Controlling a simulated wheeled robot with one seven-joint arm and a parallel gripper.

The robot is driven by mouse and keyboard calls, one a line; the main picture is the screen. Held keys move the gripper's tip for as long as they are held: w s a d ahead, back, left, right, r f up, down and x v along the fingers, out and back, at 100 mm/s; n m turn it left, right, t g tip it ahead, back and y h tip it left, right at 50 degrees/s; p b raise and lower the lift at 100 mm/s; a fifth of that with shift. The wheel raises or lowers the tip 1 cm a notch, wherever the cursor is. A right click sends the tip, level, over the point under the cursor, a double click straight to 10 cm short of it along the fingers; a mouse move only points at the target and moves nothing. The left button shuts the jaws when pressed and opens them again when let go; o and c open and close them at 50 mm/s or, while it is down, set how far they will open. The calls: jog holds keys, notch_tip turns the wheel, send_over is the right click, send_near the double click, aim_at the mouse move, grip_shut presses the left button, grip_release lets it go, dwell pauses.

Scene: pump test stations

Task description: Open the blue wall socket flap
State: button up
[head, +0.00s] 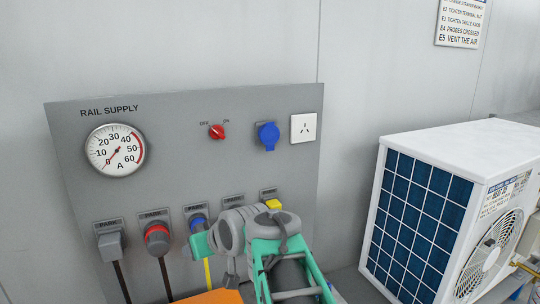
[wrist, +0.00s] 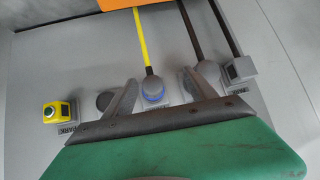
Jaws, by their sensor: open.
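The blue wall socket (head: 268,136) is on the upper right of the grey panel, beside a white outlet. Its round blue flap appears to cover the front, so it looks closed. It does not show in the wrist view. My gripper (wrist: 160,88) is open, with its two grey fingers apart in the wrist view. It is at the lower row of the panel, below and left of the blue socket. A blue plug with a yellow cable (wrist: 152,90) shows between the fingers; I cannot tell whether they touch it. In the head view my arm partly hides the gripper.
The panel (head: 180,180) carries a gauge (head: 115,150), a red switch (head: 217,132) and a white outlet (head: 304,128). Parked plugs, grey (head: 110,242) and red (head: 157,238), hang along the bottom with cables. A yellow box (wrist: 58,113) is at that row's end. A white unit (head: 440,200) stands right.

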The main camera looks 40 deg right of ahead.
jog(key=d+r+m+t+h+b, duration=0.1)
jog(key=d+r+t, duration=0.1)
jog(key=d+r, duration=0.4)
jog(key=d+r+t+h+b, duration=0.1)
jog(key=d+r+t, duration=0.15)
jog(key=d, duration=0.55)
jog(key=t+h+b, duration=0.1)
jog(key=t+h, duration=0.1)
jog(key=t, duration=0.1)
send_near(270, 144)
jog(key=shift+m, duration=0.3)
jog(key=p+x, duration=0.2)
jog(key=x, duration=0.5)
jog(key=shift+w+d, duration=0.1)
jog(key=shift+w, duration=0.2)
jog(key=shift+w+d, duration=0.1)
jog(key=shift+w, duration=0.05)
jog(key=shift+c, duration=0.5)
grip_shut()
